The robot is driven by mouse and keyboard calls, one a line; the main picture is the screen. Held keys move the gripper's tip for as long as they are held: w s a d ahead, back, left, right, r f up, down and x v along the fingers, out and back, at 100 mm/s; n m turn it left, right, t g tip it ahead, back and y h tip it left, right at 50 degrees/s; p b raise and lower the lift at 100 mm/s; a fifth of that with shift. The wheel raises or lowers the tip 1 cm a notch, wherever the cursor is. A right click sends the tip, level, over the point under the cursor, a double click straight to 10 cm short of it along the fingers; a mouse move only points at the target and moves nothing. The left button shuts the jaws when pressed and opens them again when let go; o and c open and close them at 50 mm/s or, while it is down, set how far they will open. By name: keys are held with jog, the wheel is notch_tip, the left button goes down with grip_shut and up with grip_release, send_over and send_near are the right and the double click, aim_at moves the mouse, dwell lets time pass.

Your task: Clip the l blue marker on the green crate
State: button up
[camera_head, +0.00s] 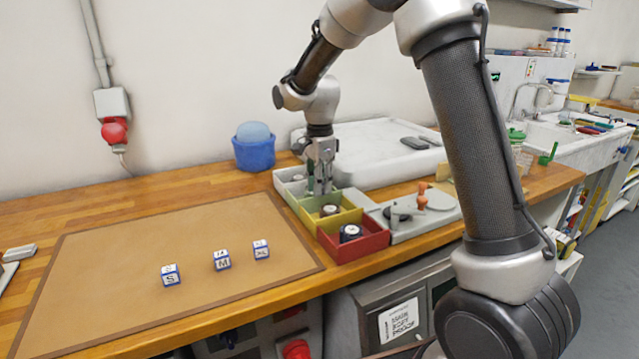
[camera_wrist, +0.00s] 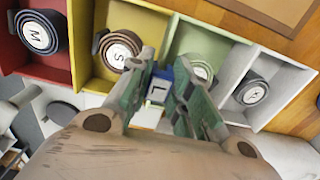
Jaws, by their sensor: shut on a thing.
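My gripper (camera_head: 322,188) is shut on the blue and white L marker (camera_wrist: 157,90), with its two fingers on either side of it in the wrist view. The marker's L face shows in the wrist view; in the head view the fingers hide it. The green crate (camera_wrist: 215,42) has a coiled belt inside, partly hidden by a finger. It also shows in the head view (camera_head: 307,212). The marker appears near the green crate's edge, by the yellow crate (camera_wrist: 140,25). I cannot tell whether it touches the rim.
The red crate (camera_head: 372,246) and grey crate (camera_wrist: 285,75) stand at the ends of the row, each with a coiled belt. S (camera_head: 170,275), M (camera_head: 221,260) and XL (camera_head: 261,250) markers sit on the brown mat (camera_head: 120,260). A blue tub (camera_head: 254,153) stands behind.

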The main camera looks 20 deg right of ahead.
jog(key=shift+f, duration=0.15)
jog(key=shift+f, duration=0.35)
jog(key=shift+f, duration=0.55)
dwell(0.5)
jog(key=o, duration=1.2)
jog(key=shift+r, duration=0.15)
jog(key=shift+r, duration=3.4)
